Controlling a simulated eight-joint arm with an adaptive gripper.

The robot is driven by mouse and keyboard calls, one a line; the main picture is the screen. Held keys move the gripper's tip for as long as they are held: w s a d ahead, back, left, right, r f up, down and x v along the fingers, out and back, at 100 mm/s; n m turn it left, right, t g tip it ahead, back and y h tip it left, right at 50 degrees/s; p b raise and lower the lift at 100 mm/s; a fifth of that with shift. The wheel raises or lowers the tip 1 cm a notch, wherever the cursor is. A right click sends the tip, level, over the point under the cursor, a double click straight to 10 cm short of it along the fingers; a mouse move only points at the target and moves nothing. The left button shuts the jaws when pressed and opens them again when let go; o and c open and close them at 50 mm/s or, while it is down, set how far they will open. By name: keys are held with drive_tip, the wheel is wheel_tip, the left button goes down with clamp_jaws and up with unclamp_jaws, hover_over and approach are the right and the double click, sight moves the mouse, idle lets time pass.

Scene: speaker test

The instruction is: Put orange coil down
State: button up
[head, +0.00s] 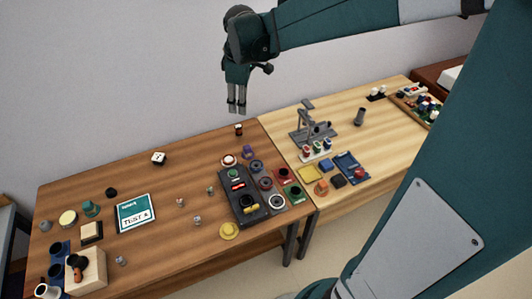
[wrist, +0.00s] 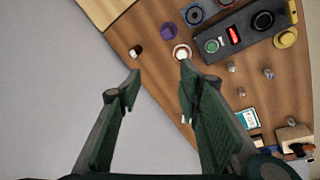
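My gripper (head: 237,108) is raised above the back of the brown table in the head view. In the wrist view its two fingers (wrist: 160,72) are apart with nothing between them. A small dark reddish-brown cylinder with a pale top (head: 238,130) stands on the table's back edge below the gripper; it also shows in the wrist view (wrist: 136,51), beyond the left fingertip. A white disc with a red-orange centre (head: 229,160) sits nearer; the wrist view shows it (wrist: 182,52) by the right fingertip. An orange piece (head: 321,187) lies on the light table. I cannot tell which is the orange coil.
A dark tester box (head: 238,196) with a red display stands among coloured pads and round parts. A teal card (head: 136,212) and several small parts are spread to the left. A grey press-like stand (head: 311,130) stands on the light table. The brown table's back middle is mostly clear.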

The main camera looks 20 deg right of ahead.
drive_tip(key=s+a+r+m+t, duration=0.1)
drive_tip(key=s+m, duration=0.4)
drive_tip(key=s, duration=0.8)
drive_tip(key=s+a+r+m+t, duration=0.1)
drive_tip(key=s+m, duration=0.5)
drive_tip(key=s, duration=0.8)
drive_tip(key=shift+s+a+r+t, duration=0.15)
drive_tip(key=shift+s+a+t, duration=0.3)
drive_tip(key=shift+t, duration=0.75)
